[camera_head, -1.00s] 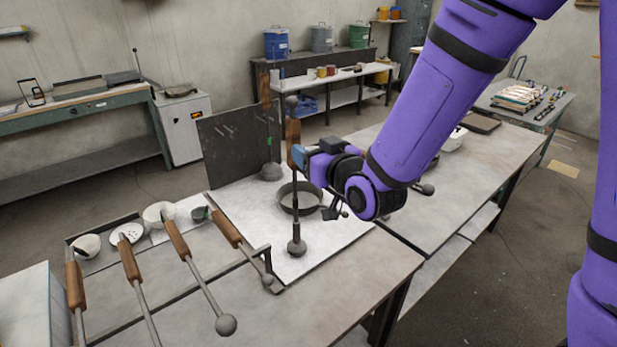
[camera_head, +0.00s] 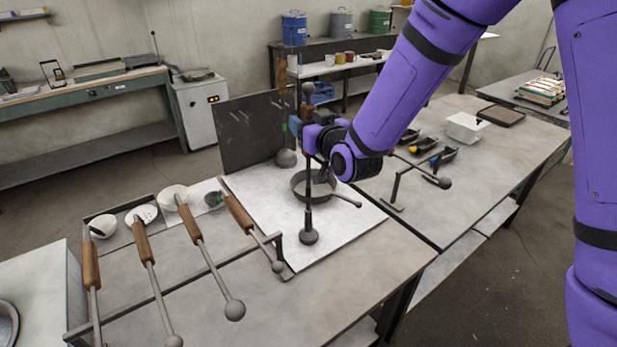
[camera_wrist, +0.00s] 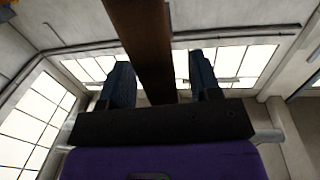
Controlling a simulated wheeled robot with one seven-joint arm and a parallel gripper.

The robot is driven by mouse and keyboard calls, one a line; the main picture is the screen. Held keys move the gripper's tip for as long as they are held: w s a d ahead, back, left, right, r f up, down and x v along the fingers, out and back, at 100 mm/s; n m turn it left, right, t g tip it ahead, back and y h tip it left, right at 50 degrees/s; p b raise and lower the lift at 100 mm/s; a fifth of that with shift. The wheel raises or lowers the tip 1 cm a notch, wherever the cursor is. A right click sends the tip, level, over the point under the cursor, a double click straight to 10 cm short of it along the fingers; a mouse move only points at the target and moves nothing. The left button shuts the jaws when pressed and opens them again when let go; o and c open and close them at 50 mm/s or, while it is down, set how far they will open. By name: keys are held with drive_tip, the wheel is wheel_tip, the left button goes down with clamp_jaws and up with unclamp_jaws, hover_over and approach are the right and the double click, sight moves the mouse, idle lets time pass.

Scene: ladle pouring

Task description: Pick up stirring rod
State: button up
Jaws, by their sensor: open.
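A stirring rod (camera_head: 309,215) with a wooden handle and a dark ball at its lower end stands upright at the front of the white sheet (camera_head: 345,225). My gripper (camera_head: 300,130) is at its handle, near the top. In the wrist view the brown handle (camera_wrist: 140,35) runs between the two blue fingers of my gripper (camera_wrist: 158,78), which stand apart, with gaps visible beside it. Several similar rods with wooden handles (camera_head: 189,225) lie on a rack at the left. I cannot tell which rod the task names.
A dark pan (camera_head: 300,188) sits on the sheet just behind the upright rod. A dark upright plate (camera_head: 250,130) stands behind, with a ladle (camera_head: 286,158) by it. White bowls (camera_head: 172,196) are at the left. A metal stand (camera_head: 398,185) and dark trays are right.

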drive_tip(key=shift+x, duration=0.75)
drive_tip(key=shift+c, duration=0.4)
clamp_jaws()
drive_tip(key=shift+r, duration=0.1)
